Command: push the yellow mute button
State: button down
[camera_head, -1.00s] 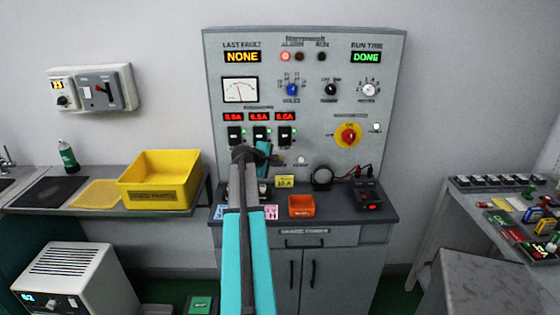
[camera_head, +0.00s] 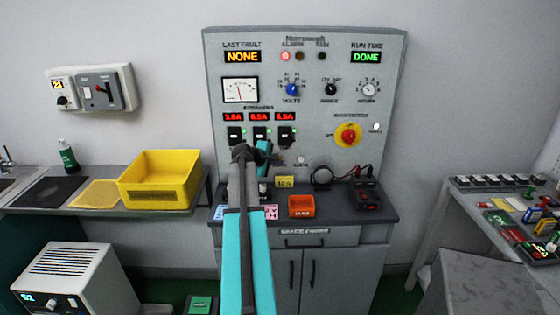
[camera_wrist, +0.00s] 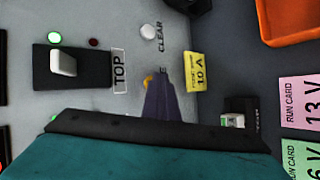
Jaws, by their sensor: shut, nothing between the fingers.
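The yellow mute button (camera_wrist: 147,83) shows in the wrist view as a small yellow edge on the grey panel, mostly hidden by my gripper. My gripper (camera_wrist: 160,77) is shut and empty, its dark fingers pointing at the panel over the button. I cannot tell whether the tips touch the button. In the head view my arm hides the button, and the teal gripper body (camera_head: 263,154) is at the lower part of the burn-in panel (camera_head: 330,120).
A yellow 10 A fuse tag (camera_wrist: 195,72) stands beside the fingers. An orange bin (camera_head: 301,206) sits on the ledge below.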

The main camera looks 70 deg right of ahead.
jog(key=shift+d, duration=0.1)
dwell(0.7)
jog(key=shift+s+a, duration=0.25)
jog(key=shift+a, duration=0.5)
jog(key=shift+a, duration=0.1)
jog(key=shift+s+a, duration=0.3)
jog(key=shift+a, duration=0.45)
jog(key=shift+s+a, duration=0.3)
jog(key=shift+a, duration=0.45)
jog(key=shift+s+a, duration=0.3)
jog(key=shift+a, duration=0.45)
